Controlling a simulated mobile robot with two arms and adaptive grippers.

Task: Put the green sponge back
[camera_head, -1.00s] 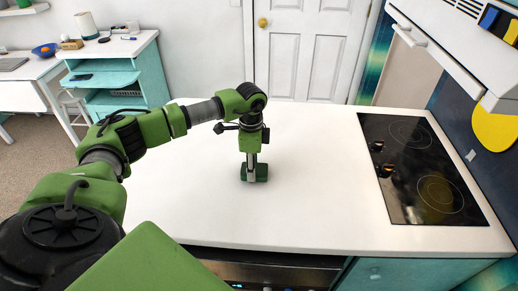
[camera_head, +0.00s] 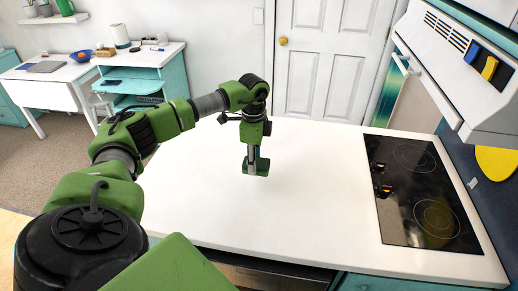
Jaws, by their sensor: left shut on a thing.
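The green sponge (camera_head: 263,167) is a small dark green block at the tips of my left gripper (camera_head: 252,163). My left gripper points down over the white counter (camera_head: 300,210) and is shut on the sponge. The fingers partly hide the sponge. It is over the middle-left of the counter; I cannot tell how far above the surface it is. My right gripper is not in view.
A black cooktop (camera_head: 425,195) lies at the counter's right. A white range hood (camera_head: 455,60) overhangs it, with blue and yellow blocks (camera_head: 489,67) on its front. A teal desk (camera_head: 150,75) stands back left. The counter around the gripper is clear.

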